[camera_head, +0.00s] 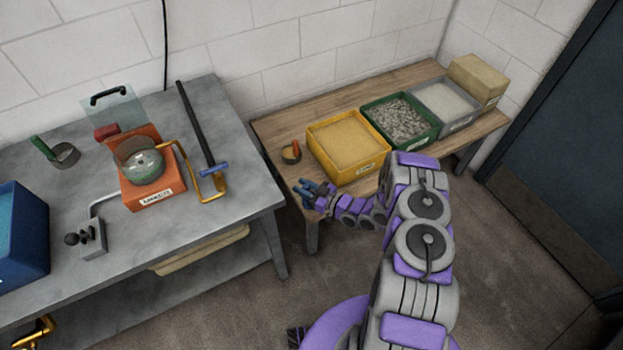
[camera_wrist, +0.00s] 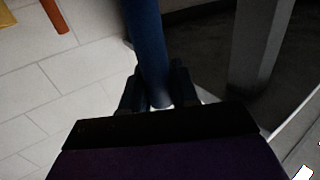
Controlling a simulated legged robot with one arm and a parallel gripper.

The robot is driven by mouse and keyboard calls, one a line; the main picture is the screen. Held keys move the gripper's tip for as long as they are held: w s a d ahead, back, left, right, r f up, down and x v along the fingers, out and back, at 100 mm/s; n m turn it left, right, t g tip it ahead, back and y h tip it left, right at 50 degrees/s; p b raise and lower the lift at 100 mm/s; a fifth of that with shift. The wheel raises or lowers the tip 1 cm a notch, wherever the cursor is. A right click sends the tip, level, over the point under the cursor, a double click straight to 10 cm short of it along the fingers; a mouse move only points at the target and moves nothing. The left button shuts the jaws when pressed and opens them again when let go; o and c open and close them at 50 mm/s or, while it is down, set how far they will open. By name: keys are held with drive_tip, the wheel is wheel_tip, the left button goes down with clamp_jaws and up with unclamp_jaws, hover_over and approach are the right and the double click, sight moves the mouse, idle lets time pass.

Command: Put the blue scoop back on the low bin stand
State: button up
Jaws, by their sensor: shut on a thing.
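The blue scoop shows mainly as its blue handle (camera_wrist: 148,45), upright in the wrist view between my gripper's two dark fingers (camera_wrist: 155,92). My gripper is shut on that handle. In the head view, my gripper (camera_head: 318,194) is at the front left corner of the low bin stand (camera_head: 283,128), a wooden bench, and blue parts (camera_head: 306,189) show at its end. The scoop's bowl is not clearly visible, and I cannot tell whether the scoop touches the wood.
An orange-handled scoop (camera_head: 291,152) stands on the stand's left end. A metal workbench (camera_head: 225,205) with tools and a green-handled scoop (camera_head: 62,153) is at left.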

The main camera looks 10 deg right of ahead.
drive_tip(key=w+d+f+b, duration=0.3)
drive_tip(key=w+f, duration=0.1)
drive_tip(key=w, duration=0.3)
drive_tip(key=shift+w+d, duration=0.35)
drive_tip(key=shift+w, duration=0.05)
drive_tip(key=shift+f, duration=0.15)
drive_tip(key=o, duration=1)
